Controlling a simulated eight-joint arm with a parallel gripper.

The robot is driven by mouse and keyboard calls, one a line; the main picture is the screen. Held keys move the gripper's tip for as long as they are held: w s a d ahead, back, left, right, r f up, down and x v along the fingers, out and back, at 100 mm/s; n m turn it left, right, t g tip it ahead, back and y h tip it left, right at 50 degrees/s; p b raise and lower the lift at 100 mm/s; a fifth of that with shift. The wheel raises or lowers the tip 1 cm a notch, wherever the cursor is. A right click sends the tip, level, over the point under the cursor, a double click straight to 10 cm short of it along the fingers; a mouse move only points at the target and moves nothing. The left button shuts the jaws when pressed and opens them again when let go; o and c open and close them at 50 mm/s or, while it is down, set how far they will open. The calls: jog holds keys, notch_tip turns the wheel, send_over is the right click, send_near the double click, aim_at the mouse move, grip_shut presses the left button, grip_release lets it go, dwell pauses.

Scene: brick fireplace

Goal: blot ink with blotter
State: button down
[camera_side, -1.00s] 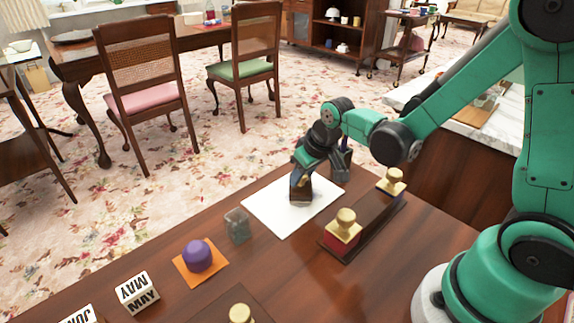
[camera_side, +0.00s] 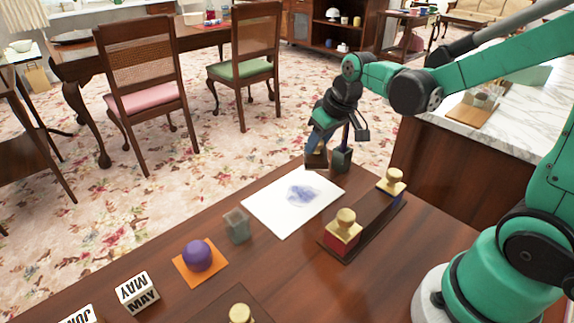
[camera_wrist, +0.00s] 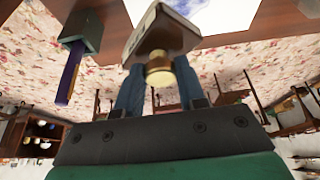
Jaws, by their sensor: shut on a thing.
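My gripper (camera_side: 318,136) is shut on the knob of a blotter (camera_side: 316,158) with a brown wooden body. The blotter is beyond the far edge of a white paper sheet (camera_side: 269,207), near the table's back edge; whether it touches the table I cannot tell. The sheet has a blue-purple ink smudge (camera_side: 303,193), uncovered. In the wrist view, the blotter (camera_wrist: 160,36) hangs between my blue fingers, which grip its brass knob (camera_wrist: 158,72). The ink smudge (camera_wrist: 186,6) shows partly at the top edge.
A dark pen holder (camera_side: 342,160) with a purple pen stands close right of the blotter. A stamp rack (camera_side: 370,222) with brass-handled stamps is right of the sheet. A glass block (camera_side: 236,225), purple ball (camera_side: 197,256) on an orange mat, and calendar block (camera_side: 137,292) are front left.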

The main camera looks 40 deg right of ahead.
jog(key=shift+r, duration=1.15)
jog(key=shift+a+r, duration=0.2)
jog(key=shift+a, duration=0.15)
jog(key=s+a+r+n+g+y, duration=0.1)
jog(key=s+a+r+n+y, duration=0.1)
jog(key=s+a+r+n, duration=0.45)
jog(key=s+a+r+n+y, duration=0.1)
jog(key=s+a+r+n, duration=0.25)
jog(key=s+a, duration=0.5)
jog(key=shift+m, duration=0.5)
jog(key=f, duration=0.6)
jog(key=w+a+f, duration=0.1)
jog(key=f, duration=1.2)
jog(key=shift+w+a, duration=0.15)
jog(key=shift+w, duration=0.25)
jog(key=shift+r, duration=0.1)
jog(key=c, duration=0.5)
grip_release()
